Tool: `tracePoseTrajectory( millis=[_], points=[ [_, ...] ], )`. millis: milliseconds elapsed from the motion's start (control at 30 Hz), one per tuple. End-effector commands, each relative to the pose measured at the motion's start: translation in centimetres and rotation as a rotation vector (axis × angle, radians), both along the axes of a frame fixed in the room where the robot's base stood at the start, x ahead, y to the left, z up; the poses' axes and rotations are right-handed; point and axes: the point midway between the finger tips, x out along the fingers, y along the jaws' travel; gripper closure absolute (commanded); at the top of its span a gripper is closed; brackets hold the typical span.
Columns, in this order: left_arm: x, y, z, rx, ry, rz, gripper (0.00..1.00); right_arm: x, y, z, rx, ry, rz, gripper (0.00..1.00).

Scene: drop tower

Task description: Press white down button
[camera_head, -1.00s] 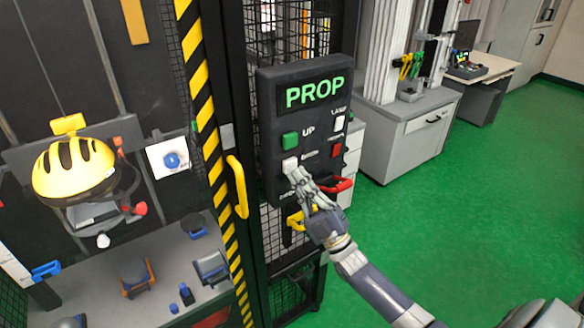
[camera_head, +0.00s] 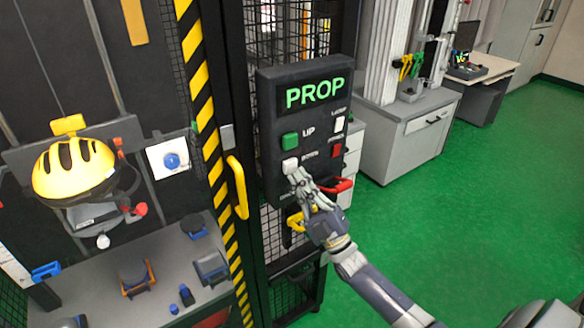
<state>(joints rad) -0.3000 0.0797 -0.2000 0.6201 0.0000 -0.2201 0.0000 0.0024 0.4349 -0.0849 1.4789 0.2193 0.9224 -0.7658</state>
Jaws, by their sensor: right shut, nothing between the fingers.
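The dark control panel (camera_head: 268,120) hangs on the black cage frame, with a green lit "PROP" display (camera_head: 314,92) at its top. The white down button (camera_head: 290,166) sits on its lower left, below the green up button (camera_head: 290,139). My right gripper (camera_head: 293,173) is shut and empty, with its fingertips at the lower edge of the white button. I cannot tell whether they touch it. The fingers hide part of the panel's lower labels. My left gripper is not in view.
A white button (camera_head: 340,123) and a red button (camera_head: 337,150) are on the panel's right side. A red handle (camera_head: 340,186) and a yellow handle (camera_head: 239,187) are close by. A yellow helmet (camera_head: 72,170) is at left. Green floor (camera_head: 470,220) is open at right.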

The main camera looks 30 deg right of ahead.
Motion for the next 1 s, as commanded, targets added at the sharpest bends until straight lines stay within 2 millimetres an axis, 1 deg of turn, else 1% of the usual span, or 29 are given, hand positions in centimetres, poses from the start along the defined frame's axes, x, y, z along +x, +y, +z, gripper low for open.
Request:
tracePoseTrajectory(
  millis=[333, 1000],
  points=[
    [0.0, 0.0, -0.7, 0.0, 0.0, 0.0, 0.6, 0.8, 0.1, 0.0, 0.002, 0.0, 0.0, 1.0],
    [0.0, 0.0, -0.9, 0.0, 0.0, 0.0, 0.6, 1.2, 0.1, 0.0, 0.0, -0.001, 0.0, 1.0]
  ],
)
